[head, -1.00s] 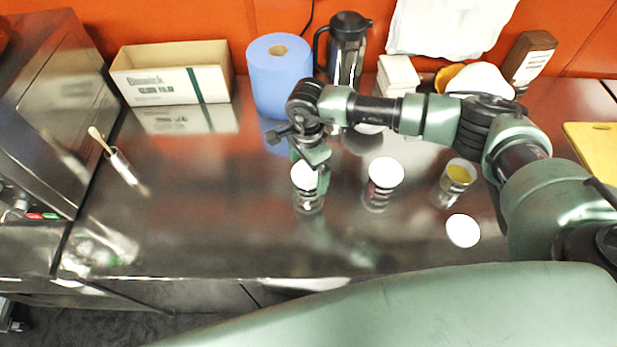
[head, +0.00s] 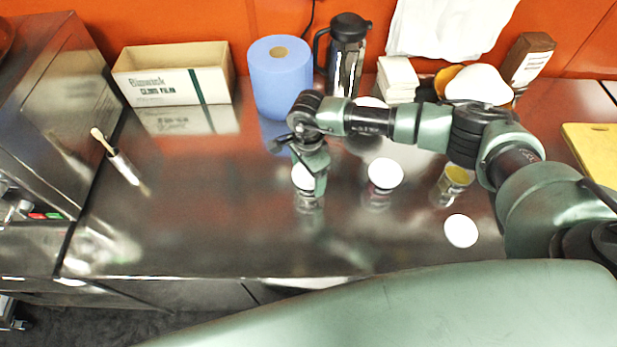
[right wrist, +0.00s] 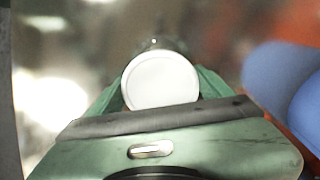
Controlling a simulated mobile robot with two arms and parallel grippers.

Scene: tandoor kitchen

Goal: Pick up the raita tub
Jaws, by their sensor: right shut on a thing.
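A small tub with a round white lid (head: 303,177) stands on the steel counter left of centre, taken here as the raita tub. My right gripper (head: 312,178) reaches down over it and is shut on it. In the right wrist view the white lid (right wrist: 160,82) sits between the green fingers (right wrist: 160,100). I cannot read any label, and the gripper hides part of the tub. A similar white-lidded tub (head: 385,173) stands to its right, apart from the gripper. My left gripper is not in view.
A tub with yellow contents (head: 457,176) and a white round thing (head: 461,231) are at the right. A blue paper roll (head: 281,80), dark jug (head: 347,55) and open box (head: 172,75) stand behind. The front left counter is mostly clear.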

